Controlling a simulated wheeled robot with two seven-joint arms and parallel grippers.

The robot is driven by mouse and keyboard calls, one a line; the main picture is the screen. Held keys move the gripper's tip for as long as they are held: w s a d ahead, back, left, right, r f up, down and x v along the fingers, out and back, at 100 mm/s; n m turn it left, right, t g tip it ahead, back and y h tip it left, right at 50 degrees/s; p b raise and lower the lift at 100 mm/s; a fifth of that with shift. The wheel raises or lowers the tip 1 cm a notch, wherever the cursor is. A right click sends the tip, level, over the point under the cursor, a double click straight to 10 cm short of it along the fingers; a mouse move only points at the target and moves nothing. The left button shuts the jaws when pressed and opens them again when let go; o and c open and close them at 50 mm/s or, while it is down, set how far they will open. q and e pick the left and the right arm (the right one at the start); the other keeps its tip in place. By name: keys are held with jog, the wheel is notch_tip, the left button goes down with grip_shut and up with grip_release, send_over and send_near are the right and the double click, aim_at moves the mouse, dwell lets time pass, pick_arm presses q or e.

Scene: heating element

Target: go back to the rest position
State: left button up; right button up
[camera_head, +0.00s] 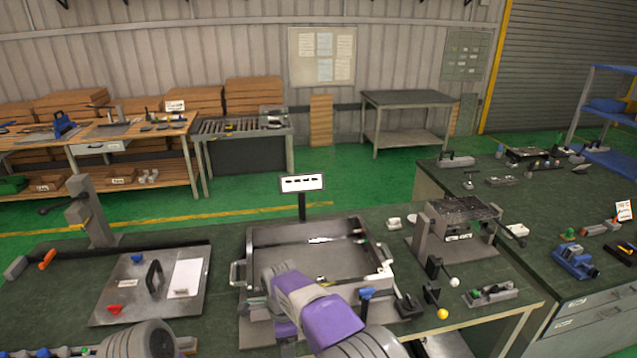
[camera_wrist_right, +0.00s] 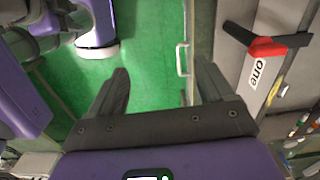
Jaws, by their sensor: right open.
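My right gripper (camera_wrist_right: 160,90) is open in the right wrist view, with nothing between its two dark fingers. Green floor shows between and beyond them, and the bench edge is to their right. In the head view my right purple arm (camera_head: 320,310) reaches over the front of a grey metal tray fixture (camera_head: 250,240); its gripper cannot be made out there. My left gripper is not in view; only a rounded grey part of my arm shows at the bottom left.
A metal plate (camera_head: 130,300) with a black handle lies left of the tray. A grey box-shaped fixture (camera_head: 430,235) stands right. A red-and-black handle (camera_wrist_right: 265,45) lies right of the right fingers. A second bench (camera_head: 570,215) holds tools at right.

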jog(key=w+d+f+n+b, duration=0.15)
jog(key=d+f, duration=0.35)
jog(key=f, duration=0.5)
jog(key=s+d+f+n+y+b, duration=0.15)
jog(key=s+d+f, duration=0.25)
jog(key=f, duration=0.4)
jog(key=s+d+f+n+y+b, duration=0.1)
jog(key=s+d+f+n+b, duration=0.15)
jog(key=d+f, duration=0.4)
pick_arm(q)
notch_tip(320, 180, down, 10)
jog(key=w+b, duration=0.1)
jog(key=b, duration=0.2)
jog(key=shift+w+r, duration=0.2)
pick_arm(e)
jog(key=s+d+f+n, duration=0.1)
jog(key=s+f+n, duration=0.2)
jog(key=s, duration=0.5)
jog(key=s+d+f+n+y, duration=0.1)
jog(key=s+f+n, duration=0.3)
jog(key=s+f, duration=0.2)
jog(key=shift+s+f+t, duration=0.25)
jog(key=shift+s+t, duration=0.05)
jog(key=shift+s, duration=0.7)
jog(key=shift+d+y, duration=0.15)
jog(key=shift+y, duration=0.1)
